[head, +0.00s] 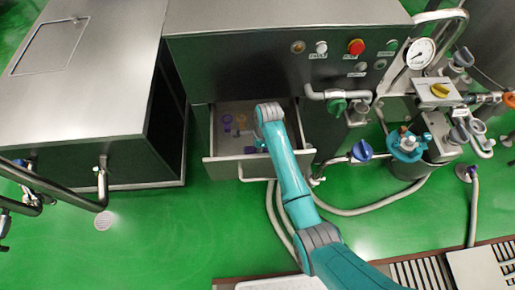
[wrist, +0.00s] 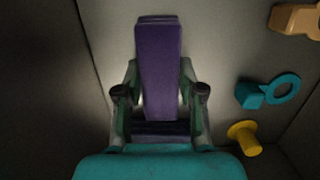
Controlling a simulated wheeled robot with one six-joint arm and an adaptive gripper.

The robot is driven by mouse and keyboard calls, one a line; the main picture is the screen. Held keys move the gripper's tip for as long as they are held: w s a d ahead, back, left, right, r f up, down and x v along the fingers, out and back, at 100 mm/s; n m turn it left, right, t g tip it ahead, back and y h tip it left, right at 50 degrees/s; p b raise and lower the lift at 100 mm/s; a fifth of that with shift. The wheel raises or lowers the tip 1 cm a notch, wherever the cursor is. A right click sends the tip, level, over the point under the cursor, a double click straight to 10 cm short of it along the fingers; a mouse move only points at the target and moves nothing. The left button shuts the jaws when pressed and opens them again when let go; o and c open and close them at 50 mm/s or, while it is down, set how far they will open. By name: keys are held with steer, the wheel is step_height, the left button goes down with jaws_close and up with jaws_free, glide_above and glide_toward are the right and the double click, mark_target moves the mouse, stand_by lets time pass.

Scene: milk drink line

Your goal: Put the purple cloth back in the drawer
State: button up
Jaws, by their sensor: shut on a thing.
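The purple cloth (wrist: 159,60) is a folded, upright strip in the wrist view. My gripper (wrist: 161,92) is shut on it, with one finger on each side. A darker purple part of it shows lower down, between the fingers. The drawer (head: 222,157) is pulled open in the head view, under the steel cabinet. My arm reaches down into it, and the gripper is mostly hidden behind the arm there. A small purple patch shows beside the arm inside the drawer. I cannot tell whether the cloth touches the drawer floor.
In the wrist view, a tan piece (wrist: 296,19), a teal ringed piece (wrist: 268,92) and a yellow piece (wrist: 243,134) lie to the right. A steel cabinet (head: 85,95) stands left of the drawer. Valves and a pressure gauge (head: 419,53) are on the right, with hoses on the green floor.

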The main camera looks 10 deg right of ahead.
steer(key=shift+f, duration=0.1)
steer(key=o, duration=1.1)
step_height(320, 180, up, 12)
steer(key=d, duration=0.1)
steer(key=shift+d, duration=0.4)
